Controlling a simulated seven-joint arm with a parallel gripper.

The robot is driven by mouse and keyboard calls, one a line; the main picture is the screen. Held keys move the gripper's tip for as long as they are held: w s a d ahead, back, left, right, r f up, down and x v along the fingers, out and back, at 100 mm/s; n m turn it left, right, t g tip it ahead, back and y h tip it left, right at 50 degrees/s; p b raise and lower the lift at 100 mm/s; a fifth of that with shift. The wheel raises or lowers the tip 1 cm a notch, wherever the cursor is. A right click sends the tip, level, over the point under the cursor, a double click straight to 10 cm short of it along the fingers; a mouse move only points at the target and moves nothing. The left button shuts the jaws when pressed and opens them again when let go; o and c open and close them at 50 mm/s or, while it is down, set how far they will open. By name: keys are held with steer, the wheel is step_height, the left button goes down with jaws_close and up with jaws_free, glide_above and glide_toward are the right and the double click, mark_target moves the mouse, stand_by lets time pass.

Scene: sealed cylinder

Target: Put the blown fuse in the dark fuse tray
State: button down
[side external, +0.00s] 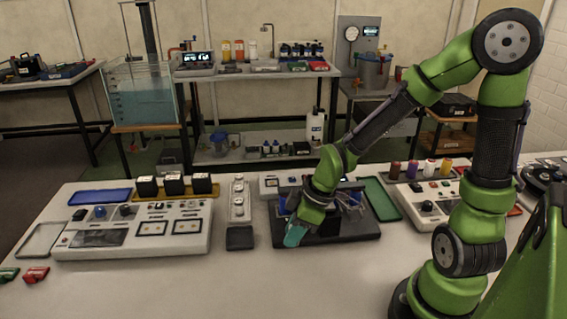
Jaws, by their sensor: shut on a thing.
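My gripper (297,229) is in the middle of the table, pointing down and to the left over the front left part of a dark platform (345,232). A teal piece (294,238) shows at its tip; I cannot tell whether this is part of the fingers or a held thing. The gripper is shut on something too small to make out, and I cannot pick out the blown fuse. A small dark tray (240,238), perhaps the fuse tray, lies to the left of my gripper, in front of a pale strip with round fittings (239,203).
A pale control panel (130,240) with black blocks behind it stands at left. A green tray (381,199) and another panel (425,205) with coloured bottles are at right. Red (36,275) and green pieces lie at the left edge. The front middle of the table is clear.

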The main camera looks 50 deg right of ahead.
steer(key=shift+s+a+f+n, duration=0.25)
steer(key=shift+s+f+n, duration=0.2)
steer(key=shift+s+n, duration=0.1)
steer(key=shift+w, duration=0.3)
steer(key=w, duration=0.5)
steer(key=w+a+f, duration=0.1)
steer(key=w, duration=0.4)
steer(key=w+a, duration=0.1)
steer(key=w, duration=0.4)
steer(key=shift+a+f, duration=0.15)
steer(key=shift+f, duration=0.05)
steer(key=shift+w+f, duration=0.2)
steer(key=shift+f, duration=1.6)
steer(key=shift+f, duration=0.1)
steer(key=c, duration=1.2)
jaws_free()
